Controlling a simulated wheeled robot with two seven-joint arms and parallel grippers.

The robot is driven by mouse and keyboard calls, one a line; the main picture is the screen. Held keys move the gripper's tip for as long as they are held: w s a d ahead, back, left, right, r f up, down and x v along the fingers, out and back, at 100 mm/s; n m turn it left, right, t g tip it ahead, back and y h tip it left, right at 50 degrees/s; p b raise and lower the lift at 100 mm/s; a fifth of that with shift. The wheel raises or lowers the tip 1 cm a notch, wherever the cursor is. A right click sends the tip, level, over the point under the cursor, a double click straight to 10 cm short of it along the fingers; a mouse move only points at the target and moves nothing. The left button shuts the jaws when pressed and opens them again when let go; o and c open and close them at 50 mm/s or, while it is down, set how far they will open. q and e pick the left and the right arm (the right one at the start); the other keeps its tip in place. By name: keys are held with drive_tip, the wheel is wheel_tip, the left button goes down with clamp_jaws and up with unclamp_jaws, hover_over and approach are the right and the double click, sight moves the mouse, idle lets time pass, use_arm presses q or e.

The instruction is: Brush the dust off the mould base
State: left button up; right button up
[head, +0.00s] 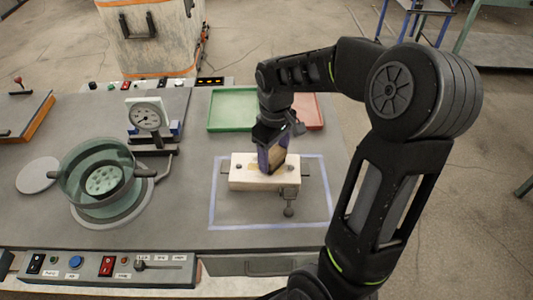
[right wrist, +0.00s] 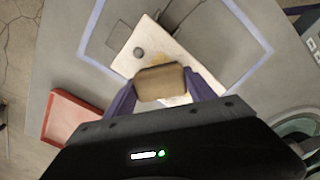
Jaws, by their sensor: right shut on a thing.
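The mould base (head: 240,181) is a cream rectangular block inside a pale blue outline on the grey table. Dark round spots show on its top, and it also shows in the right wrist view (right wrist: 133,52). My right gripper (head: 271,158) points down over it, its purple fingers shut on a tan block-like brush (right wrist: 162,82). The brush is over the middle of the mould base; whether it touches cannot be told. A yellowish dust patch (head: 253,167) shows beside the brush. The brush's underside is hidden. My left gripper is not in view.
A dark clamp (head: 289,198) is at the block's front right. A green tray (head: 232,108) and a red tray (head: 313,112) lie behind. A green round vessel (head: 75,180) and a dial gauge (head: 147,117) stand left. A switch panel (head: 105,267) lines the front edge.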

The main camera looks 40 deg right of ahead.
sight(290, 165)
drive_tip(key=shift+s+d, duration=0.35)
drive_tip(key=shift+f, duration=0.1)
drive_tip(key=shift+s+d, duration=1.05)
drive_tip(key=shift+d, duration=0.3)
drive_tip(key=shift+r, duration=0.2)
drive_tip(key=shift+r+p, duration=2.55)
drive_tip(key=shift+r, duration=0.4)
wheel_tip(290, 165, up, 3)
drive_tip(key=shift+p, duration=1.25)
